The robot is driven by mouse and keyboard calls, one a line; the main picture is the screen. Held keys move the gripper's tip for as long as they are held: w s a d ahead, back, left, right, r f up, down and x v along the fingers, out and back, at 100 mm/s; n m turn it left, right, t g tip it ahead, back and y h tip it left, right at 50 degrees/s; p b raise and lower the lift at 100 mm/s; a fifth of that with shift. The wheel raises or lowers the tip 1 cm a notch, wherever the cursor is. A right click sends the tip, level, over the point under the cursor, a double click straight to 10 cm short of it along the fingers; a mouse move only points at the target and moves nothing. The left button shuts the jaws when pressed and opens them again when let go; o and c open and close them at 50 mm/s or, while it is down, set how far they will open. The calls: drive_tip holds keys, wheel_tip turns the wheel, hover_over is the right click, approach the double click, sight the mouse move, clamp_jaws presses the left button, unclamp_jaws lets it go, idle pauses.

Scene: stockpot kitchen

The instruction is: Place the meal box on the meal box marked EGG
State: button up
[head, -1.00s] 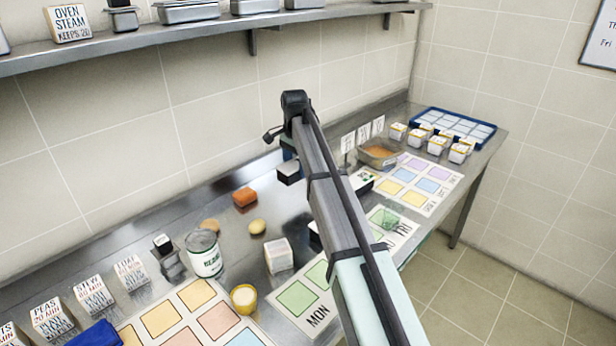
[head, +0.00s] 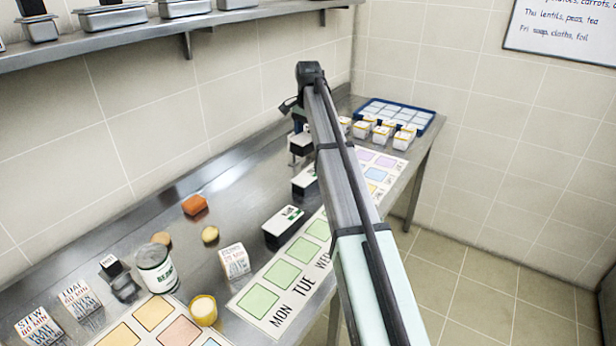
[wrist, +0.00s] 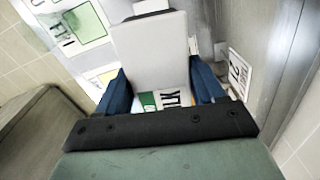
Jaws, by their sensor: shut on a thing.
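My gripper (wrist: 163,88) is shut on a meal box with a plain light grey face (wrist: 150,48), held between two blue fingers. In the head view this dark box with a white top (head: 301,143) hangs at the end of my arm above the counter's far part. Two other black meal boxes with white labelled tops stand on the counter: a nearer one (head: 284,226) beside the day mat, and a farther one (head: 305,180) partly behind my arm. I cannot read EGG on any label. A green label with dark letters (wrist: 160,99) shows between the fingers, partly hidden.
The day mat (head: 290,270) has green squares. A blue tray (head: 396,114) and small tubs (head: 381,134) stand at the far end.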

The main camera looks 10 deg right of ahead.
drive_tip(key=shift+s+n, duration=0.1)
drive_tip(key=shift+n, duration=0.5)
drive_tip(key=shift+f, duration=0.3)
hover_over(308, 176)
drive_tip(key=shift+f, duration=4.7)
drive_tip(key=shift+f, duration=0.1)
drive_tip(key=o, duration=1.3)
drive_tip(key=shift+c, duration=0.2)
wheel_tip(308, 176, up, 12)
drive_tip(key=shift+r, duration=0.1)
